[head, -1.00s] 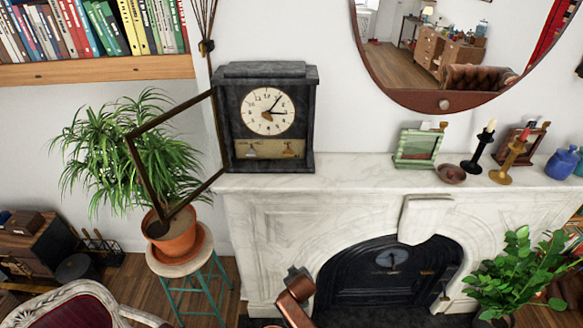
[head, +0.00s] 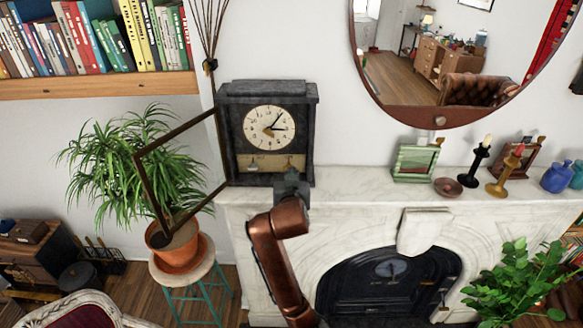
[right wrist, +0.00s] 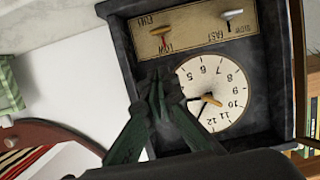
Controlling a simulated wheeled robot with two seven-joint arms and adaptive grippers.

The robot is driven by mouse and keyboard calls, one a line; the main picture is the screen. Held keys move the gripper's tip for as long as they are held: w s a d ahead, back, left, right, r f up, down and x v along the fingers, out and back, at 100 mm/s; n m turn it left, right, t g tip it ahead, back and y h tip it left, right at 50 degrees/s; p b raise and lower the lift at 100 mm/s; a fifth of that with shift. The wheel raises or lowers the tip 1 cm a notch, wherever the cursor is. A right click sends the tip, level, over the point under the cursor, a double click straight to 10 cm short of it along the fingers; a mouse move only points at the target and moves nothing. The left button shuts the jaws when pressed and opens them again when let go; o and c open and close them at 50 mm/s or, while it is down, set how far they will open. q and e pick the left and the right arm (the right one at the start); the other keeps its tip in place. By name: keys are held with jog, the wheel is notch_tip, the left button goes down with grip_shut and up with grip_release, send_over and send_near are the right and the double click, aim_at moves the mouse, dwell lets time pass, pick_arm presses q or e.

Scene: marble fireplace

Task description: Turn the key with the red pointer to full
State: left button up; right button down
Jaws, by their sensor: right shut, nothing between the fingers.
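The dark mantel clock (head: 232,130) stands on the mantel with its framed glass door (head: 176,148) swung open to the left. Its brass panel (right wrist: 198,32) sits below the dial and appears upside down in the right wrist view. The brass key with the red pointer (right wrist: 163,34) is on this panel, its pointer near the LOW lettering and away from FULL. My left gripper is out of view.
The marble mantel (head: 350,188) is clear just right of the clock. Farther right stand a green frame (head: 414,163), a small bowl (head: 448,187), candlesticks (head: 475,162) and blue vases (head: 557,177). A potted plant (head: 172,250) on a stool is at left.

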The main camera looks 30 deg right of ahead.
jog(key=x, duration=0.3)
jog(key=r+p+x, duration=0.1)
jog(key=x, duration=0.2)
jog(key=p+x, duration=0.1)
jog(key=x, duration=0.2)
jog(key=shift+w+d+r, duration=0.25)
jog(key=shift+w+d, duration=0.05)
jog(key=shift+w, duration=0.2)
notch_tip(320, 180, down, 3)
jog(key=shift+w+r+p, duration=0.1)
jog(key=shift+r+p, duration=0.05)
jog(key=shift+p, duration=0.2)
jog(key=shift+f, duration=0.8)
